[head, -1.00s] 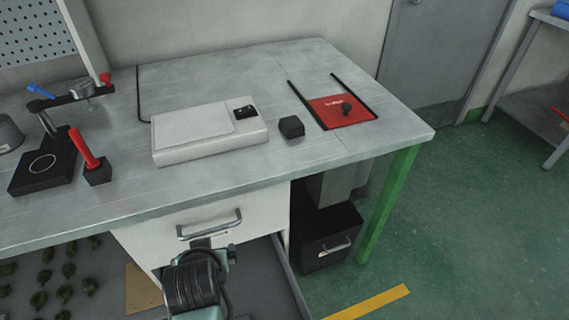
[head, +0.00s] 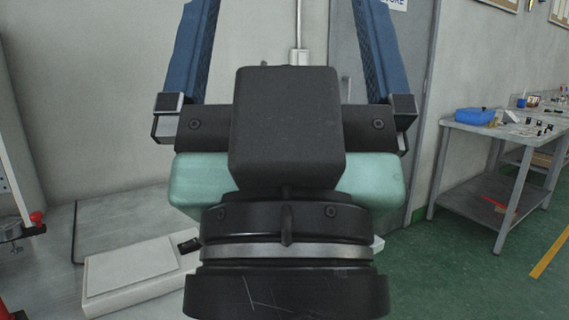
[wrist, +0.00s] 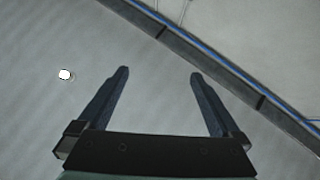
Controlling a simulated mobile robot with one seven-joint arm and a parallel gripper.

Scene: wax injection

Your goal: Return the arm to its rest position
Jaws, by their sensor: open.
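My gripper (head: 292,45) is raised close in front of the head camera, with its two blue fingers pointing up and spread wide apart. Their tips are cut off by the top edge of the head view. In the wrist view, my gripper (wrist: 157,75) is open and empty, with nothing between its fingers. Behind the fingers there is a plain grey surface with a small bright round spot and a blue line running diagonally. My wrist and gripper body hide much of the workbench in the head view.
A white flat device (head: 135,275) lies on the grey workbench (head: 120,215) at lower left. A red-tipped tool (head: 37,217) shows at the left edge. A second table (head: 500,137) with a blue bin (head: 475,116) stands at right. The green floor (head: 470,280) between is clear.

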